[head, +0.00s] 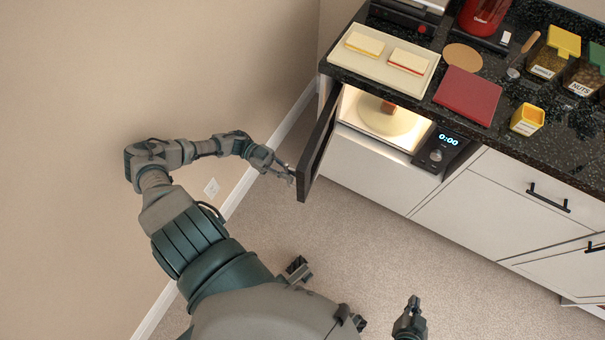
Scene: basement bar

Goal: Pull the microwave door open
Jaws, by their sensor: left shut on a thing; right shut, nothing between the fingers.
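The microwave (424,150) is built into the cabinet under the counter, with its display lit at 0:00. Its dark door (318,150) is swung wide open toward the left. The lit interior shows a round plate (385,122) with a small reddish-brown item (388,106) on it. My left gripper (289,174) is at the free edge of the door, shut on it; the exact grip is small and partly hidden. My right gripper (413,304) is low in the picture, shut and empty, over the floor and away from the microwave.
The black counter (455,55) holds a cream tray (384,62) with two sandwich-like items, a red board (468,95), a yellow container (527,119) and jars. White drawers (520,190) with black handles stand right of the microwave. A wall is left; carpet (400,250) is clear.

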